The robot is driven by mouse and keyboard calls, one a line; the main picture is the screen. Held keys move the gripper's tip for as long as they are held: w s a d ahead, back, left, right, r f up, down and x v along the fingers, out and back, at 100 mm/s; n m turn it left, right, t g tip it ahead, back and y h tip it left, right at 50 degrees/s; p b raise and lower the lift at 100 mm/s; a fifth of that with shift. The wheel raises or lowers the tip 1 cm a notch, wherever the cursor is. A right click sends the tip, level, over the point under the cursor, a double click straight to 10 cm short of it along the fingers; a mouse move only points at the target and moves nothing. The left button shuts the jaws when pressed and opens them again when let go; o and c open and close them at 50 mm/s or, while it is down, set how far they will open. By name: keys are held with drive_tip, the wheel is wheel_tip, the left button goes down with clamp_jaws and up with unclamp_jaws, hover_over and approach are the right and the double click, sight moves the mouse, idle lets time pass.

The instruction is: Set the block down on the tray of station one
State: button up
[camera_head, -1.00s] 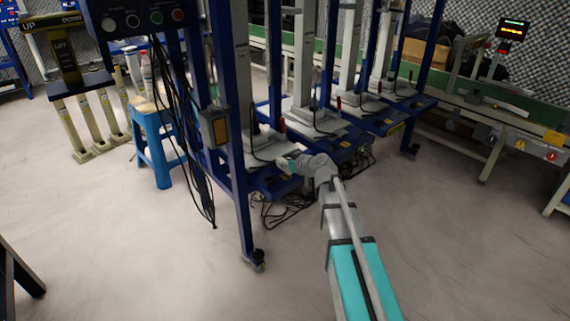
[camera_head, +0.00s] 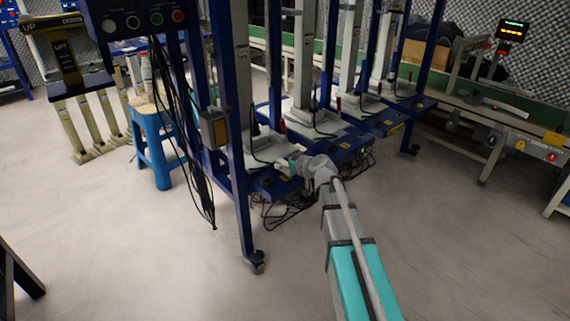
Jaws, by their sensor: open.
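The nearest blue-framed station has a light grey tray (camera_head: 262,146) low on its base, behind the front blue post. My gripper (camera_head: 284,165) is at the front right edge of this tray, at the end of my arm reaching in from the lower right. It is small in the picture, and its fingers are hard to make out. I cannot pick out the block, nor tell whether the gripper touches the tray. Which station is number one is not marked in view.
More stations with grey trays (camera_head: 318,128) stand in a row behind. The front blue post (camera_head: 238,175) and hanging black cables (camera_head: 190,150) are left of my gripper. A blue stool (camera_head: 158,150) stands further left. The floor in front is clear.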

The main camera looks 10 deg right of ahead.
drive_tip(key=p+v, duration=0.4)
drive_tip(key=v, duration=0.8)
idle(0.5)
drive_tip(key=s+a+f+m+g+h, duration=0.2)
drive_tip(key=s+a+f+g+h, duration=0.1)
drive_tip(key=s+f+g, duration=0.6)
drive_tip(key=s+d+f+m+g+h, duration=0.2)
drive_tip(key=s+d+m+h, duration=0.2)
drive_tip(key=s, duration=0.6)
drive_tip(key=shift+s+f+m+h, duration=0.25)
drive_tip(key=shift+s+m+h, duration=0.05)
drive_tip(key=shift+s+m, duration=0.1)
